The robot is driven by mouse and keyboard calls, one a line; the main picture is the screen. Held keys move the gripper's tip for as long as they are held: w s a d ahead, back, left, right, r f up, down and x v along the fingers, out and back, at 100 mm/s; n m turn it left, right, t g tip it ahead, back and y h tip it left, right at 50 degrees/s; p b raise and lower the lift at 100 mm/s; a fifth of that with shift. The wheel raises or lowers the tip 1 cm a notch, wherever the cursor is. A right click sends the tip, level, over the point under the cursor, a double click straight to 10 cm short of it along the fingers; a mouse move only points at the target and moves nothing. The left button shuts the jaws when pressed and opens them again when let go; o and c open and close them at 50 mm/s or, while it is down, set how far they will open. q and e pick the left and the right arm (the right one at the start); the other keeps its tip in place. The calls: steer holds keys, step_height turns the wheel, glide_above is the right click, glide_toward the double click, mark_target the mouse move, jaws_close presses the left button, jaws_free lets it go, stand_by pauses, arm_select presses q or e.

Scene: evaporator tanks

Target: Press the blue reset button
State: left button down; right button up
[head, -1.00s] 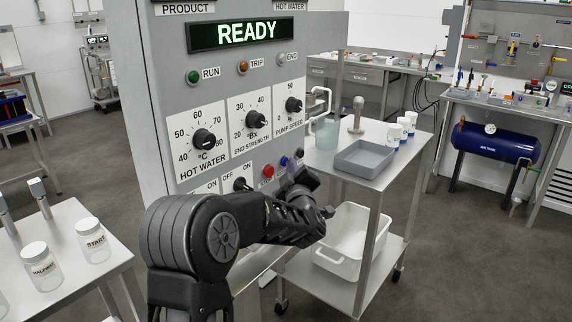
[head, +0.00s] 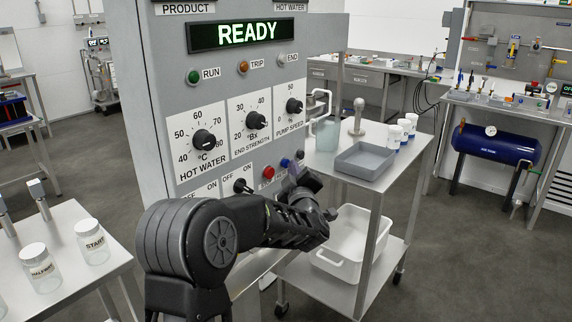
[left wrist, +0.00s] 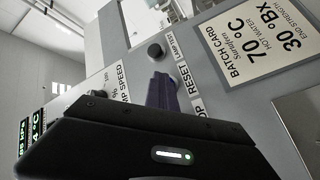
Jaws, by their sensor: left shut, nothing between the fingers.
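The blue reset button (head: 285,163) is on the grey control panel, right of the red button (head: 268,172), in the head view. My left gripper (head: 293,171) is just below and right of it, close to the panel face. In the left wrist view, the left gripper's fingers (left wrist: 161,92) are shut with nothing between them. They point at the panel beside the RESET label (left wrist: 187,80). My right gripper is not in view.
A black button (left wrist: 155,51) beside the LAMP TEST label sits just past the fingers. A black selector switch (head: 242,186) is left of the red button. A steel cart (head: 393,160) with a grey tray (head: 364,160) stands close on the right. The display (head: 246,33) reads READY.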

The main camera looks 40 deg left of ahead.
arm_select(q)
steer(key=d, duration=0.5)
steer(key=shift+w+d+b, duration=0.1)
steer(key=shift+d+b, duration=0.2)
stand_by(0.6)
steer(key=w+d+f+m+t+h, duration=0.1)
steer(key=w+d+f+m+h, duration=0.2)
steer(key=d+f+m+h, duration=0.85)
steer(key=s+d+f+m+g+h+p, duration=0.15)
steer(key=s+d+f, duration=0.35)
steer(key=f, duration=0.5)
steer(key=s+d+f+g, duration=0.3)
steer(key=d+f, duration=0.5)
steer(key=f, duration=0.1)
steer(key=s+d+f+m+g+h+p, duration=0.1)
steer(key=s+d+f+g, duration=0.2)
steer(key=s, duration=0.7)
steer(key=s+d+f+m+g+h+p, duration=0.1)
steer(key=s+d+f+g+h, duration=0.1)
steer(key=s+d+f, duration=0.4)
steer(key=s+d+f+m+g+h+p, duration=0.1)
steer(key=s+d+f+g, duration=0.3)
steer(key=s, duration=1)
step_height(320, 180, down, 3)
steer(key=shift+s+d+r+m+h, duration=0.15)
steer(key=shift+s+d+m+h, duration=0.25)
steer(key=shift+d+m, duration=0.3)
